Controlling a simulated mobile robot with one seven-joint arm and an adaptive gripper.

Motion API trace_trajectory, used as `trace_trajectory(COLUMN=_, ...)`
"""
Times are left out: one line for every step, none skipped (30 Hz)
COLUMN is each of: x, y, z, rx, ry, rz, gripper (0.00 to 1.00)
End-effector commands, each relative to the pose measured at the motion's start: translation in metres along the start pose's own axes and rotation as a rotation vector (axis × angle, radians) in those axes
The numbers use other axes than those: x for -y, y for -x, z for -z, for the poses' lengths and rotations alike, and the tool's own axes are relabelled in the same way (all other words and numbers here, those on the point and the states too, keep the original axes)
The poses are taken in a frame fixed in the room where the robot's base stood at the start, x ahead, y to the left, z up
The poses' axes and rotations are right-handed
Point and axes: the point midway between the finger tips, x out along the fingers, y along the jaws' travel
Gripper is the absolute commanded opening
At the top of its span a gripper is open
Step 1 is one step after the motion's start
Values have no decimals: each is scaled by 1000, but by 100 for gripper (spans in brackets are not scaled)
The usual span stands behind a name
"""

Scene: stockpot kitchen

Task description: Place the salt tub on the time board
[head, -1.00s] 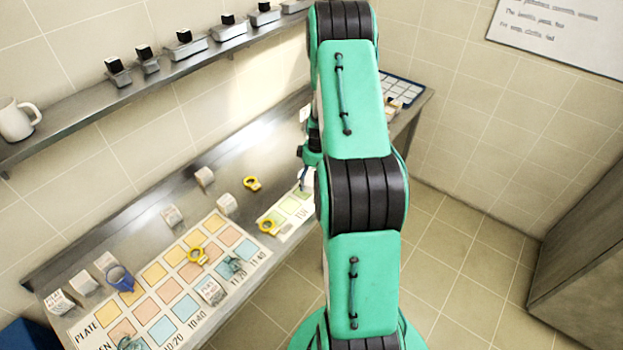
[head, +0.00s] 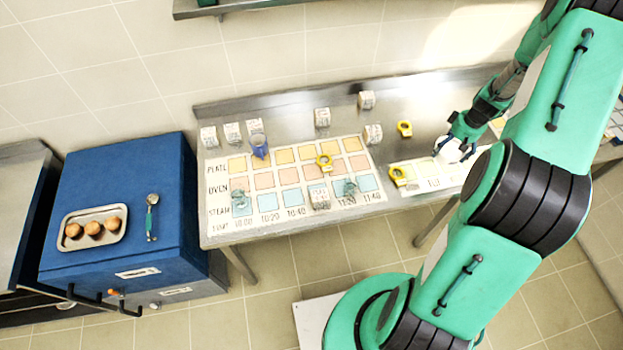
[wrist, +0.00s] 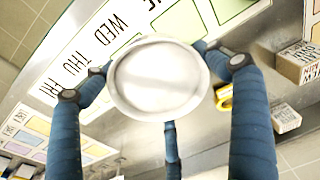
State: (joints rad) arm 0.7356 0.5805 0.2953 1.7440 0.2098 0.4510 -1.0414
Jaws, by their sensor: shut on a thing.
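The salt tub, a white round tub with a pale lid (wrist: 158,77), fills the middle of the wrist view, with my gripper's blue fingers shut around it. In the head view my gripper (head: 458,146) holds the white tub (head: 449,154) over the smaller board, right of the time board. The time board (head: 213,190) lies on the steel table, with rows marked PLATE, OVEN and STEAM and times along its front edge. Its coloured squares carry a blue cup, a yellow ring, a white block and two greyish translucent pieces. I cannot tell the tub's height above the surface.
The smaller board (head: 422,187) has a yellow ring (head: 398,176) on its left end. Another yellow ring (head: 404,129) and several white blocks (head: 322,117) stand behind the boards. A blue cabinet (head: 110,259) with a tray of round brown items (head: 70,244) stands left of the table.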

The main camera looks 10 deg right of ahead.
Motion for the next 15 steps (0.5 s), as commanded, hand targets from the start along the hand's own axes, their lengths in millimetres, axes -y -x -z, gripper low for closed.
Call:
trace_trajectory(x=13, y=0, z=11, rx=-1, ry=30, rz=2, gripper=42)
trace_trajectory(x=21, y=0, z=17, rx=-1, ry=47, rz=5, gripper=42)
trace_trajectory(x=31, y=0, z=25, rx=-1, ry=70, rz=7, gripper=42)
trace_trajectory(x=39, y=0, z=31, rx=-1, ry=88, rz=9, gripper=42)
trace_trajectory(x=47, y=0, z=36, rx=-1, ry=105, rz=11, gripper=42)
trace_trajectory(x=58, y=1, z=44, rx=-2, ry=131, rz=14, gripper=42)
trace_trajectory(x=67, y=1, z=49, rx=-1, ry=149, rz=16, gripper=42)
trace_trajectory(x=76, y=1, z=55, rx=-1, ry=168, rz=19, gripper=42)
trace_trajectory(x=87, y=1, z=61, rx=-1, ry=191, rz=22, gripper=42)
trace_trajectory(x=96, y=1, z=66, rx=-1, ry=210, rz=24, gripper=42)
trace_trajectory(x=104, y=2, z=71, rx=-1, ry=227, rz=26, gripper=42)
trace_trajectory(x=116, y=2, z=77, rx=-1, ry=252, rz=29, gripper=42)
trace_trajectory(x=124, y=3, z=82, rx=-1, ry=270, rz=31, gripper=42)
trace_trajectory(x=134, y=3, z=86, rx=-1, ry=290, rz=34, gripper=42)
trace_trajectory(x=146, y=3, z=91, rx=0, ry=313, rz=37, gripper=42)
